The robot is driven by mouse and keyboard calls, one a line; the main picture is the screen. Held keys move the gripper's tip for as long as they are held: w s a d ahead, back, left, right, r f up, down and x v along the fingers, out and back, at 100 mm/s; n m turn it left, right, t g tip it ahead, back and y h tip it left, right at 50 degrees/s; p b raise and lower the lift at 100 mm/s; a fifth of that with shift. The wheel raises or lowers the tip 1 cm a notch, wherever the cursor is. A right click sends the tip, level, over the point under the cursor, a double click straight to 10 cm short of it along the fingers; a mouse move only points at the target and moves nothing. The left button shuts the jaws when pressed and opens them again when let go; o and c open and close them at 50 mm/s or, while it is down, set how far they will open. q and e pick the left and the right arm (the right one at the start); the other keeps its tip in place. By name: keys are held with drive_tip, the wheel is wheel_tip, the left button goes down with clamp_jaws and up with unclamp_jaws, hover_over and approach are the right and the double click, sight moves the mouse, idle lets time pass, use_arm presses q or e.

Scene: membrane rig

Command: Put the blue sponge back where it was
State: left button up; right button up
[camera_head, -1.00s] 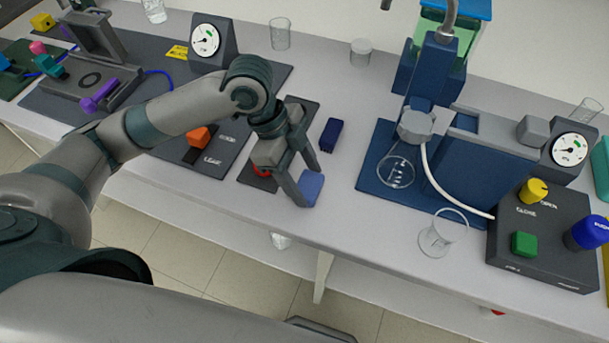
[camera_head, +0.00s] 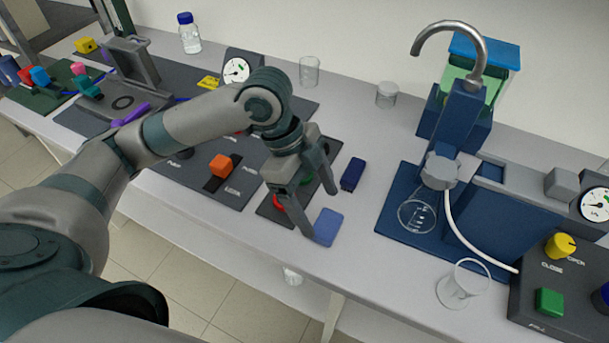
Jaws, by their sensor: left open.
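My right gripper is not in view.
A dark blue block (camera_head: 352,174) lies behind the sponge. A blue mat (camera_head: 393,225) with a glass beaker stands to the right, and another beaker (camera_head: 462,284) is near the front edge. An orange knob (camera_head: 222,166) is on the left panel. The bench between sponge and mat is clear.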

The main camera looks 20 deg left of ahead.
use_arm(q)
drive_tip(key=v, duration=0.7)
drive_tip(key=shift+r+b, duration=0.4)
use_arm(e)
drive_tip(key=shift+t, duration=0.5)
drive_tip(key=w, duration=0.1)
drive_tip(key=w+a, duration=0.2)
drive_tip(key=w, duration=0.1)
use_arm(q)
drive_tip(key=shift+a, duration=0.15)
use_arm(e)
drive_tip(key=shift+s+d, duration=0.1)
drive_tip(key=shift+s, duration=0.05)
